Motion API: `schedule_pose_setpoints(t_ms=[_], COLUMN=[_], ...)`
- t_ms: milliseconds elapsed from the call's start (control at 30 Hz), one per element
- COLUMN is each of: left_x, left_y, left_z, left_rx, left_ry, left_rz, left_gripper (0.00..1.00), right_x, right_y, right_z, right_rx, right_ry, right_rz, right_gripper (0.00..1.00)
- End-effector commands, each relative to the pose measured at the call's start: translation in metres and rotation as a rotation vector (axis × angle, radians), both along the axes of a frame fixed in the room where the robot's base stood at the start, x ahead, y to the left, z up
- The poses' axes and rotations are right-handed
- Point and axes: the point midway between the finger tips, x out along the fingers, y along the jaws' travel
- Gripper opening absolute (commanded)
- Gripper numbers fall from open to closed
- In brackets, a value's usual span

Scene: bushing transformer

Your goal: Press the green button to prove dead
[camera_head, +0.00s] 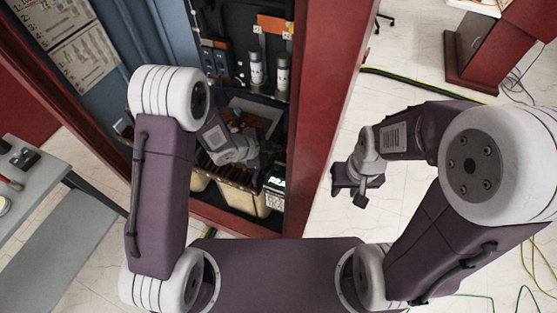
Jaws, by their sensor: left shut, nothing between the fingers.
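A small device with a green-lit display (276,182) sits low in the open red cabinet. A white label (274,201) is just below the display. I cannot make out a separate green button. My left gripper (256,174) reaches down into the cabinet, its tip beside the display's left side. It is shut with nothing between its fingers. Whether it touches the device cannot be seen. My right gripper (350,192) hangs outside the cabinet, to the right of its red frame, and holds nothing that I can see.
The red cabinet frame (325,110) stands between my two grippers. Two white cylinders (269,72) and orange parts (274,24) are higher inside. A grey table (60,215) is at the left. A red cabinet (487,50) and cables lie at the right over pale floor.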

Motion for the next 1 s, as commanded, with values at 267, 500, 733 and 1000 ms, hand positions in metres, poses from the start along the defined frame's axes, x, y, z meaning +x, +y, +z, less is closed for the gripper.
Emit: schedule_pose_setpoints(t_ms=[267,500,733,1000], left_x=[0.0,0.0,0.0,0.0], left_y=[0.0,0.0,0.0,0.0], left_z=[-0.001,-0.016,-0.049,-0.085], left_rx=[0.0,0.001,0.001,0.0], left_ry=[0.001,0.001,0.001,0.001], left_rz=[0.001,0.002,0.002,0.004], left_gripper=[0.0,0.0,0.0,0.0], right_x=[0.0,0.0,0.0,0.0], right_y=[0.0,0.0,0.0,0.0], right_z=[-0.001,-0.015,-0.044,-0.076], right_rx=[0.0,0.0,0.0,0.0], right_ry=[0.0,0.0,0.0,0.0], right_rz=[0.0,0.0,0.0,0.0], right_gripper=[0.36,0.36,0.36,0.36])
